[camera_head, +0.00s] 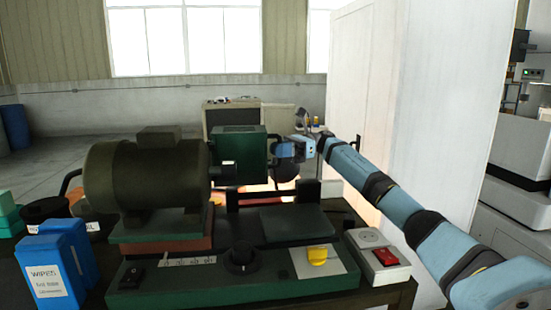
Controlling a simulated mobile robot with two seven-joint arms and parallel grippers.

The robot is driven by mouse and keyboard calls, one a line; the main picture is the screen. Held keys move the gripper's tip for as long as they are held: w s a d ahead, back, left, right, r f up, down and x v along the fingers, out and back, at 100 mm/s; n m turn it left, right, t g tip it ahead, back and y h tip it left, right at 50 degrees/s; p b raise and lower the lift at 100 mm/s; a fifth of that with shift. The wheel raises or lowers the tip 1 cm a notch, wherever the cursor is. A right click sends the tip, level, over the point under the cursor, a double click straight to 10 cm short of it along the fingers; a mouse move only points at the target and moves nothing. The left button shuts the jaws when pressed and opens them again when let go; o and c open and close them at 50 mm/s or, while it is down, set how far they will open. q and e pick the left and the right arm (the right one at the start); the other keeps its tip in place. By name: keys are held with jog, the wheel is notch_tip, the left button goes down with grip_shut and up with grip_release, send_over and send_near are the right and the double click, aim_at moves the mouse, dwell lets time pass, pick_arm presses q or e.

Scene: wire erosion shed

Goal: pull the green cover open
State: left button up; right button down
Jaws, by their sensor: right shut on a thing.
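The green cover (238,147) is a boxy housing in the middle of the view, to the right of the large dark green motor. My right arm reaches in from the right, and my right gripper (287,151) is at the cover's right side. Its jaws are shut on the cover's right edge, though the exact grip is small and partly hidden. Whether the cover stands open or closed is hard to tell. My left gripper is not in view.
A dark green motor (145,180) stands left of the cover. In front are a black knob (242,257), a yellow knob (317,255) and a red switch (385,256). Blue wipes boxes (50,272) stand at front left. A tall white panel (435,100) rises behind my right arm.

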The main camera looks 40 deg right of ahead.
jog(key=shift+w+d, duration=0.1)
jog(key=shift+w, duration=0.3)
jog(key=c, duration=1.1)
grip_release()
jog(key=shift+c, duration=0.2)
jog(key=v, duration=1.3)
jog(key=shift+s+d, duration=0.2)
jog(key=shift+d, duration=0.15)
